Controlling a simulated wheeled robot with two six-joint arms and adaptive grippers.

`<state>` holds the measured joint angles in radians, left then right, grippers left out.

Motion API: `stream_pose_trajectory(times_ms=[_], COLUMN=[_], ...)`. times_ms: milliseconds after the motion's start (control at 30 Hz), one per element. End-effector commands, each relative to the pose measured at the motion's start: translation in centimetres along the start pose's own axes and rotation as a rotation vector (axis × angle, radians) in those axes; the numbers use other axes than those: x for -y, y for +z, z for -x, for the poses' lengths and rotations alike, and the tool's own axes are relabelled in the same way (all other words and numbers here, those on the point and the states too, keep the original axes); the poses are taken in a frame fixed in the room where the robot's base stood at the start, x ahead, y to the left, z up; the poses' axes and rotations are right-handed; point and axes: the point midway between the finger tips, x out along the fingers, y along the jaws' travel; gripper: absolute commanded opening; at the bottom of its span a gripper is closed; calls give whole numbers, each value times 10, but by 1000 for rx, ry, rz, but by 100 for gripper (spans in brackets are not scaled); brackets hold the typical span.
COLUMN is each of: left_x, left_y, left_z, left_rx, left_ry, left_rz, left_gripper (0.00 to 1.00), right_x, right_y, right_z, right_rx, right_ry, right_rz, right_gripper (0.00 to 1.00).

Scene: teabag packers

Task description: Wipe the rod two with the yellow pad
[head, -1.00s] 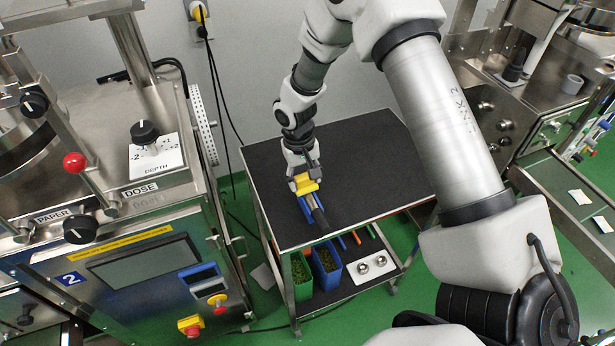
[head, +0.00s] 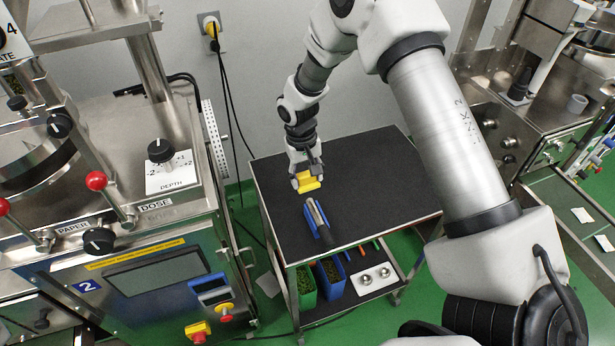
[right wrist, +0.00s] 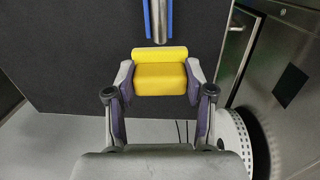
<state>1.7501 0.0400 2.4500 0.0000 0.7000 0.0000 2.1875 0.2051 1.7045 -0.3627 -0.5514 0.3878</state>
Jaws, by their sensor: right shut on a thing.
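My right gripper (head: 307,180) is shut on the yellow pad (head: 309,183) above the black top of a cart. In the right wrist view the pad (right wrist: 160,77) sits between both fingers (right wrist: 160,85). A metal rod with a dark handle (head: 325,236) lies in a blue holder (head: 312,222) on the cart top. In the head view the pad is on the wall side of the rod, with a gap between them. The rod's metal end (right wrist: 159,28) shows just beyond the pad in the wrist view. I cannot read a number on the rod. My left gripper is out of view.
The black cart top (head: 375,190) is otherwise clear. Its lower shelf holds a green bin (head: 306,283), a blue bin (head: 330,277) and a white plate (head: 373,279). A steel machine (head: 150,265) stands left of the cart, another (head: 500,130) at right.

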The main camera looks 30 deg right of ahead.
Motion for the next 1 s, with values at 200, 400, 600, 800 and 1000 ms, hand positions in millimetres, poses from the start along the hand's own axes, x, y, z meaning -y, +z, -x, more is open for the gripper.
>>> stream_pose_trajectory(times_ms=[200, 400, 600, 800, 1000], left_x=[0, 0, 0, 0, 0], left_y=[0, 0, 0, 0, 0], left_z=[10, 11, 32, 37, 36], left_rx=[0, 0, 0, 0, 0], left_ry=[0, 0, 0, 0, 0], left_rz=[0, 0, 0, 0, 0], left_gripper=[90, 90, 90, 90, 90], right_x=[0, 0, -1, 0, 0], right_y=[0, 0, 0, 0, 0], right_z=[13, 14, 37, 43, 42], right_rx=[0, 0, -1, 0, 0], right_ry=[0, 0, 0, 0, 0], right_rz=[0, 0, 1, 1, 1], right_gripper=[25, 25, 25, 25, 25])
